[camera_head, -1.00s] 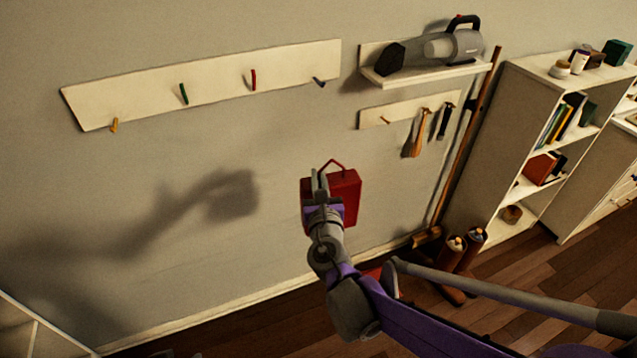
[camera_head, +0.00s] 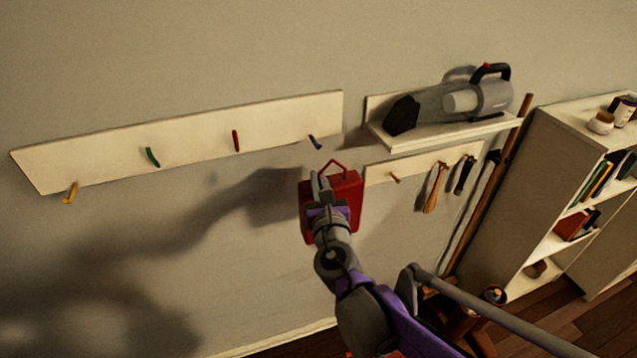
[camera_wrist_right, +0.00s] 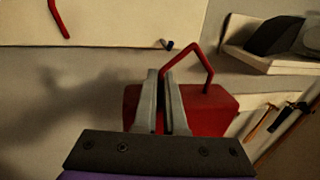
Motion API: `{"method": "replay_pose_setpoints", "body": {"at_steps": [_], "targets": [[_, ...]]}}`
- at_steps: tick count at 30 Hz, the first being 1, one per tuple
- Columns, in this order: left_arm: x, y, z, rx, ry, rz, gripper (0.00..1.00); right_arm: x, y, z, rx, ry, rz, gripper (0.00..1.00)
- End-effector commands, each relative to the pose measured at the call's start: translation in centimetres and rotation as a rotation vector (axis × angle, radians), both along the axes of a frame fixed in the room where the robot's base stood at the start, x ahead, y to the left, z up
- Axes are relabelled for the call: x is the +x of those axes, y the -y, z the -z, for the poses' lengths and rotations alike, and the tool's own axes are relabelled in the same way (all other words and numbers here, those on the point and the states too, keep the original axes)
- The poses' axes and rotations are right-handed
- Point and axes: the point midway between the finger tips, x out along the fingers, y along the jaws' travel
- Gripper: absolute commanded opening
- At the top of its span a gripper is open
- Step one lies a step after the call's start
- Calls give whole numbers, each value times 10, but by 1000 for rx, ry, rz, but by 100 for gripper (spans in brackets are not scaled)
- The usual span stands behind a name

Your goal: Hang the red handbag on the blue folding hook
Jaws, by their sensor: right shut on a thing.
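The red handbag (camera_head: 345,196) hangs in the air in front of the wall, its handle loop upward. My right gripper (camera_head: 319,184) is shut on it. In the right wrist view the fingers (camera_wrist_right: 164,100) close at the left side of the handle, and the bag (camera_wrist_right: 212,110) shows behind them. The blue folding hook (camera_head: 315,142) is at the right end of the long white board, a little above and left of the handle in the head view. It also shows above the fingertips in the right wrist view (camera_wrist_right: 169,45). My left gripper is out of view.
The long board (camera_head: 190,140) also carries yellow (camera_head: 71,193), green (camera_head: 152,157) and red (camera_head: 236,141) hooks. Right of the bag are a shelf (camera_head: 440,133) with a handheld vacuum (camera_head: 470,98), and a lower rack (camera_head: 378,174) with tools. A bookcase (camera_head: 530,180) stands farther right.

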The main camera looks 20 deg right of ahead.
Motion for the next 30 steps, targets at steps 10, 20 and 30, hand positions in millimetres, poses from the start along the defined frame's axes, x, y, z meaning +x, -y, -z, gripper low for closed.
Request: {"method": "replay_pose_setpoints", "body": {"at_steps": [10, 20, 30], "targets": [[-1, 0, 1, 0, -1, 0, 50, 4, 0, -3, -2, 0, -2, 0], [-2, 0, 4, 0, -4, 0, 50, 22, -1, -1, -2, 0, -2, 0], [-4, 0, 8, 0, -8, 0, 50, 42, -2, 1, -2, 0, -2, 0]]}}
